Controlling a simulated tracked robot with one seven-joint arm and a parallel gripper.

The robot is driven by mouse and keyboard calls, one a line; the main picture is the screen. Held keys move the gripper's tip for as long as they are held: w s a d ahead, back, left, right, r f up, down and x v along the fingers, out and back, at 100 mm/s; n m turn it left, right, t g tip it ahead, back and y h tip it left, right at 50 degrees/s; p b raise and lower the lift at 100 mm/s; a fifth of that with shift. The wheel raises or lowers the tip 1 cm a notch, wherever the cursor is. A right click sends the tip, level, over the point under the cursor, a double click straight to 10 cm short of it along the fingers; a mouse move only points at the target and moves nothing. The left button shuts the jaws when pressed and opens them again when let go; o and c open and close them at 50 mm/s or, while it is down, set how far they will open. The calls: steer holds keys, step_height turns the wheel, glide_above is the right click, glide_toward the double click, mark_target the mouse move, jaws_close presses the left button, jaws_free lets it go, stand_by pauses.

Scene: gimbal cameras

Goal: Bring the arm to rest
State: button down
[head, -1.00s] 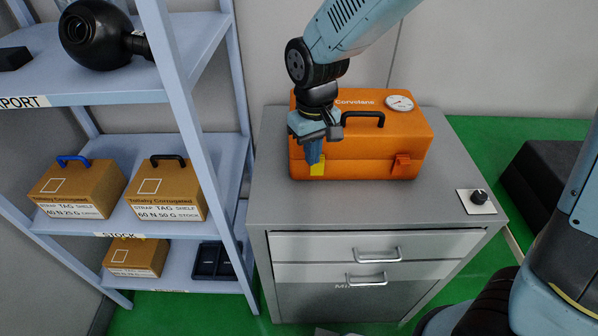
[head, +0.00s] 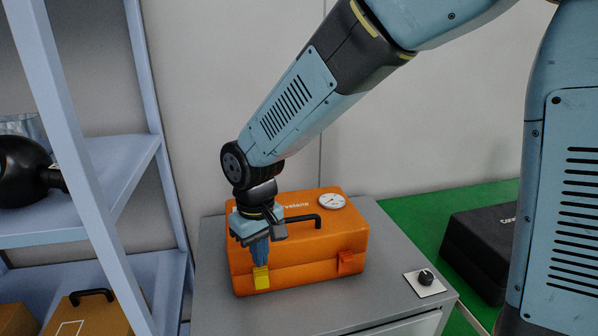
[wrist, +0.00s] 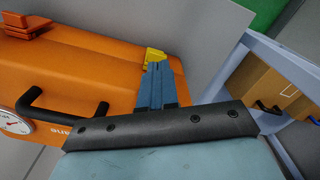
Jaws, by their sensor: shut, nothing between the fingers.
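My gripper (head: 259,262) is at the left front of the orange toolbox (head: 310,268), with its blue fingers pointing down and together. In the wrist view the fingers (wrist: 155,80) lie side by side with nothing between them. The toolbox stands on the grey cabinet (head: 215,255) and has a dark handle (head: 300,220) and a round white gauge (head: 332,201) on top. A yellow latch (head: 261,279) on its left front shows just below the fingertips; I cannot tell whether they touch it. An orange latch (head: 350,262) is on the right front.
A knob on a white plate (head: 425,277) sits at the cabinet's right. A black case (head: 480,245) lies on green flooring at right.

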steer(key=w+d+r+m+t+y, duration=0.1)
steer(key=w+d+r+m, duration=0.1)
steer(key=d+r, duration=0.6)
steer(key=w+d+r+m+t, duration=0.1)
steer(key=d+r+m, duration=0.15)
steer(key=d, duration=0.85)
steer(key=s+d+r+m+t, duration=0.1)
steer(key=s+d+r, duration=0.1)
steer(key=d, duration=0.3)
steer(key=s+d+r+m+t, duration=0.1)
steer(key=s+d+r+m, duration=0.1)
steer(key=d, duration=0.3)
steer(key=s+d+r+m+t+h, duration=0.1)
steer(key=s+d+r, duration=0.1)
steer(key=s+d, duration=0.2)
steer(key=shift+d+m, duration=0.35)
steer(key=shift+d, duration=0.45)
steer(key=shift+a, duration=0.1)
